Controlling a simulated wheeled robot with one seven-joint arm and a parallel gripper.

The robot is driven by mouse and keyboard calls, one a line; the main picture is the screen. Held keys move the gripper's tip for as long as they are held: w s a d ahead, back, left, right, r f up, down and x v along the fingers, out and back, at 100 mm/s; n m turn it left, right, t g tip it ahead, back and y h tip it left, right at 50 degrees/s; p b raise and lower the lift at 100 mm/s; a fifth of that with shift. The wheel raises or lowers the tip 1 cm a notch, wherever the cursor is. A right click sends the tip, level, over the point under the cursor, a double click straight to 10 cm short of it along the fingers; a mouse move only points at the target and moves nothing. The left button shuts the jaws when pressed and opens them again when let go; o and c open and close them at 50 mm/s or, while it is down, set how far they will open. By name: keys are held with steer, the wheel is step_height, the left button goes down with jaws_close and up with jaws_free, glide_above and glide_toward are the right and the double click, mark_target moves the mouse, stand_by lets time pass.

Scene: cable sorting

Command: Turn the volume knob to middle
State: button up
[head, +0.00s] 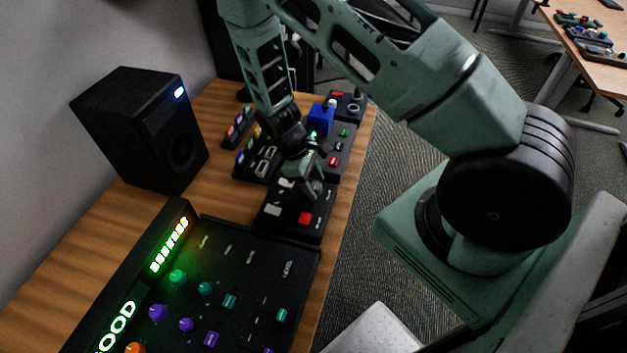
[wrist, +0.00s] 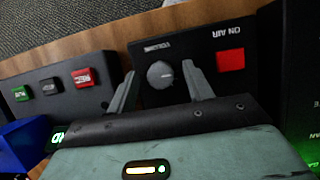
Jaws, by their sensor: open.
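The volume knob (wrist: 160,74) is a round grey dial on a black panel (wrist: 205,52), beside a red "ON AIR" button (wrist: 231,60). My gripper (wrist: 159,68) is open, with one finger on each side of the knob and a visible gap to each. I cannot tell how far the tips are above the panel. In the head view my gripper (head: 312,180) is over the same panel, near the red button (head: 304,218). The knob's pointer direction is not clear.
A mixer with coloured knobs (head: 250,270) and a lit "MOOD" strip (head: 118,328) lies in front. A black speaker (head: 150,130) stands at left. Other panels and a blue block (head: 320,118) lie behind. The wooden desk (head: 95,235) is bare near the speaker.

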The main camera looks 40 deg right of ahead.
steer(key=shift+c, duration=0.3)
steer(key=c, duration=0.9)
steer(key=shift+m, duration=0.4)
steer(key=m, duration=0.2)
steer(key=m+g+y, duration=0.1)
steer(key=shift+w+d+m+y, duration=0.1)
steer(key=shift+m+y, duration=0.2)
steer(key=shift+m, duration=0.1)
steer(key=m+y, duration=0.1)
steer(key=m, duration=0.3)
steer(key=shift+d+m+y+b, duration=0.15)
steer(key=shift+m+y+b, duration=0.15)
steer(key=shift+y, duration=0.1)
steer(key=m+t+y, duration=0.1)
steer(key=m, duration=0.3)
steer(key=shift+d, duration=0.1)
steer(key=m, duration=0.2)
steer(key=m+t+y+b, duration=0.1)
steer(key=m, duration=0.1)
steer(key=shift+d+y, duration=0.1)
steer(key=shift+y, duration=0.2)
steer(key=shift+m, duration=0.5)
